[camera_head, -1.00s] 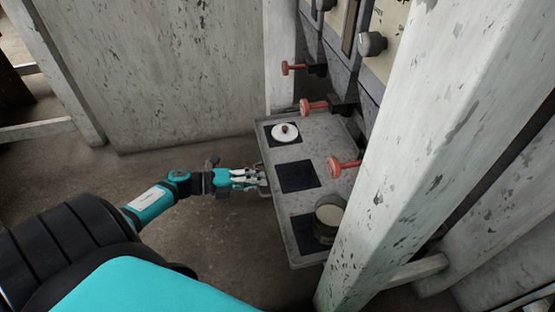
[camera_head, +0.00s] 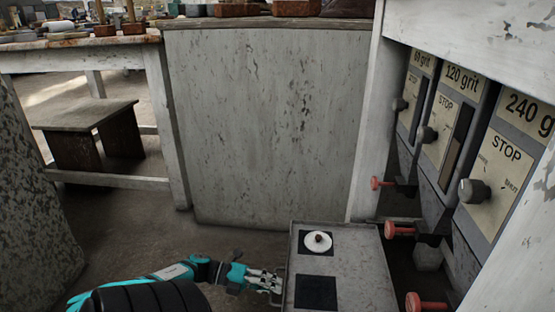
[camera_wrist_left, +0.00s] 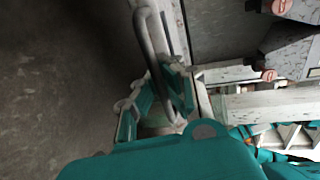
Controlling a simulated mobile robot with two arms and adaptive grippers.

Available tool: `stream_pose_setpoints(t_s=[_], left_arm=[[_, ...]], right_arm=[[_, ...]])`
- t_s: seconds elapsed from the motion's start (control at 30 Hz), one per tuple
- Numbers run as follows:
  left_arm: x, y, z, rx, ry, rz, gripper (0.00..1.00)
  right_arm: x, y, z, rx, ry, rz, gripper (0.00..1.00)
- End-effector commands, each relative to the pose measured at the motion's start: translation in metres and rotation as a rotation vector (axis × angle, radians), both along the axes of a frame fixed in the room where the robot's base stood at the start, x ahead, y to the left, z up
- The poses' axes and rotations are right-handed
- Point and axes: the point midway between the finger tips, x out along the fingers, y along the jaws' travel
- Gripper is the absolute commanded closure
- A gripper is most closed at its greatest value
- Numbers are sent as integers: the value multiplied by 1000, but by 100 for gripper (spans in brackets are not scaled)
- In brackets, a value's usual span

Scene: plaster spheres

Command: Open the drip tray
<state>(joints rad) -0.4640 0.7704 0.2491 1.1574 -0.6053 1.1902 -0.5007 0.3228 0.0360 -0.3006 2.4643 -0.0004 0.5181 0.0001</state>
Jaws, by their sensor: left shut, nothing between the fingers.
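The drip tray (camera_head: 360,268) is a grey slab below the dispensers, sticking out from under them. It bears dark square pads, and a white round lid with a knob (camera_head: 318,241) lies on the far pad. A thin metal handle (camera_head: 279,284) is on its left side; the handle (camera_wrist_left: 150,38) also shows in the left wrist view. My left gripper (camera_head: 268,279) is at this handle, shut with nothing held. Its teal and grey fingers (camera_wrist_left: 160,98) are beside the handle's lower part in the wrist view. My right gripper is not seen.
Dispensers with grit labels (camera_head: 450,120) and red knobs (camera_head: 399,229) stand right of the tray. A white post (camera_head: 520,215) rises at the right front. A pale panel (camera_head: 270,120) stands behind. A low bench (camera_head: 85,115) is at the far left. Floor left of the tray is clear.

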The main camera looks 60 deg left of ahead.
Motion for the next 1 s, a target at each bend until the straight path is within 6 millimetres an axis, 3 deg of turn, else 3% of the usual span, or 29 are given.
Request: stream_pose_setpoints(t_s=[0.23,0.5,0.77,1.0], left_arm=[[1,2,0,3,-1,4,99],[1,1,0,2,0,2,68],[-1,1,0,1,0,2,68],[-25,22,6,3,6,2,68]], right_arm=[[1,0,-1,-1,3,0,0],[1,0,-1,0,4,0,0],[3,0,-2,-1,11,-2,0],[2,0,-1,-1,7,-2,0]])
